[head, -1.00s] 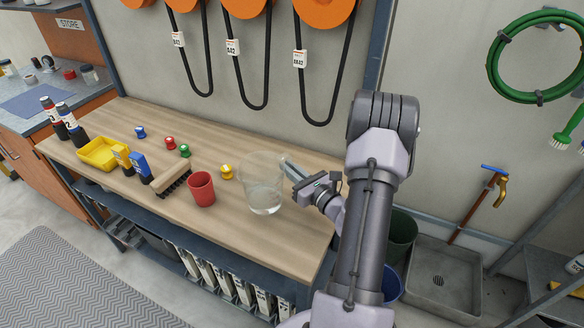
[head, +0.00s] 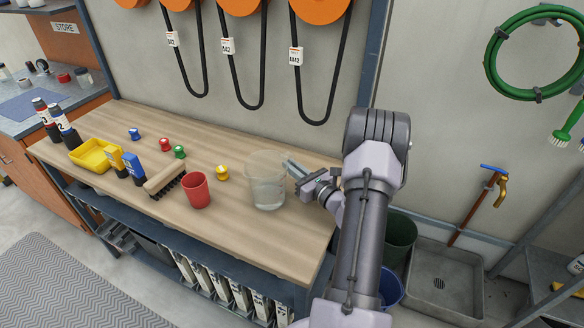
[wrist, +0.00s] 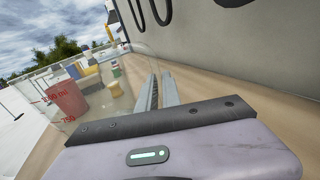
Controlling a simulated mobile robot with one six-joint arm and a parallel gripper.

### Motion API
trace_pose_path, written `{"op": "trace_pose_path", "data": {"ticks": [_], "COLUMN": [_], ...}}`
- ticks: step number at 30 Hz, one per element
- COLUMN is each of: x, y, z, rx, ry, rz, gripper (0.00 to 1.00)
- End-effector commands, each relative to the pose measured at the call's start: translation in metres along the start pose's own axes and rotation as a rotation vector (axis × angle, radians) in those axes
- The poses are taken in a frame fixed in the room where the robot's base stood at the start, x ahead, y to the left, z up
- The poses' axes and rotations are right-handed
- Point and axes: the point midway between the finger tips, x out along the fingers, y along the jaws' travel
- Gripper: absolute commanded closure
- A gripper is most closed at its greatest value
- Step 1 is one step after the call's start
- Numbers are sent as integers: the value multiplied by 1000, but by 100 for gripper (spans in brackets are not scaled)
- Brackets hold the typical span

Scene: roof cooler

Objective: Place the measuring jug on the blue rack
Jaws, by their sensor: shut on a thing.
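The clear measuring jug (head: 267,188) is near the right end of the wooden bench, with what looks like clear liquid in its lower part. My gripper (head: 291,168) is at its right side, shut on it near the rim. Whether the jug's base touches the bench or is slightly above it, I cannot tell. In the wrist view the jug's see-through wall (wrist: 95,92) with red scale marks is left of the narrow fingers (wrist: 160,88). The exact grip spot is unclear. I cannot make out a blue rack in either view.
On the bench (head: 240,235), a yellow knob (head: 222,173), a red cup (head: 196,190) and a brush (head: 165,181) stand left of the jug. Bottles, a yellow tray (head: 91,155) and small knobs are farther left. Buckets and a floor sink (head: 445,282) are at right.

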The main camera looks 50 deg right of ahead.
Motion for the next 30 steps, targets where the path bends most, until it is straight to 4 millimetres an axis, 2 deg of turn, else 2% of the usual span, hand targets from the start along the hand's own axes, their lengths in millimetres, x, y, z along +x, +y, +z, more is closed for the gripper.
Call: {"op": "trace_pose_path", "data": {"ticks": [1,4,15,20,27,30], "x": [0,0,-2,-35,-95,-111], "y": [0,0,0,-1,-1,-1], "z": [-2,-1,4,4,4,3], "rx": [0,0,1,3,3,2], "ry": [0,0,1,2,0,1], "rz": [0,0,-1,-5,-4,-3], "gripper": [87,70,70,70,70,70]}}
